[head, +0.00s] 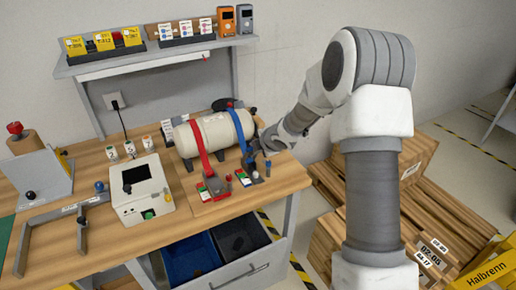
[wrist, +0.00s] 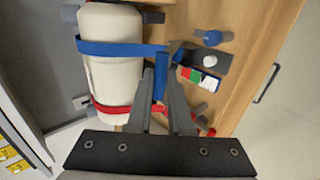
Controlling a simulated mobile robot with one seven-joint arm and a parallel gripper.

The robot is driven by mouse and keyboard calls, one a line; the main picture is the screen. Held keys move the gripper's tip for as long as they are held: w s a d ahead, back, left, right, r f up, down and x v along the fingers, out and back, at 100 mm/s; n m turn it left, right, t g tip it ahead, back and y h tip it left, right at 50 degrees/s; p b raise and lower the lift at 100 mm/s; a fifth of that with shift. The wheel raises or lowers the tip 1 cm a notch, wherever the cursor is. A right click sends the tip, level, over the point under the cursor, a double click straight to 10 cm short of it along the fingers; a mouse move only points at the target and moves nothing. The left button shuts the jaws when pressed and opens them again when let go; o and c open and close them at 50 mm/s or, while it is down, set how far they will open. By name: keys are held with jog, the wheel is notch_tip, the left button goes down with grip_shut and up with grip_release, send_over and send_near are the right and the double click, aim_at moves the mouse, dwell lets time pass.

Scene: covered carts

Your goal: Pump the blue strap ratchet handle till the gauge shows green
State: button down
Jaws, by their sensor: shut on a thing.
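A cream tank (head: 215,132) lies on the bench with a blue strap (head: 239,128) and a red strap (head: 200,150) around it. The blue strap also shows in the wrist view (wrist: 120,48). My gripper (wrist: 160,80) is shut on the blue ratchet handle (wrist: 159,90), which stands between its two fingers. In the head view my gripper (head: 262,148) is at the blue ratchet, right of the tank, and partly hides it. The blue strap's gauge (wrist: 198,78) has red, green and white fields beside the ratchet; I cannot tell which one it indicates.
The red ratchet (head: 216,184) with its own gauge sits close to the left. A white device (head: 140,190) stands further left on the bench. A shelf (head: 150,58) with boxes is behind. Wooden crates (head: 440,220) stand right of the bench.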

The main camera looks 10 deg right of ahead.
jog(key=shift+w+a+r+p, duration=0.3)
jog(key=shift+w+r, duration=0.1)
jog(key=shift+w, duration=0.25)
jog(key=c, duration=0.8)
grip_release()
jog(key=shift+c, duration=0.2)
jog(key=shift+d, duration=0.1)
jog(key=p+v, duration=0.4)
jog(key=v, duration=1.3)
jog(key=shift+s+p, duration=0.2)
jog(key=shift+p, duration=0.15)
jog(key=shift+d, duration=0.1)
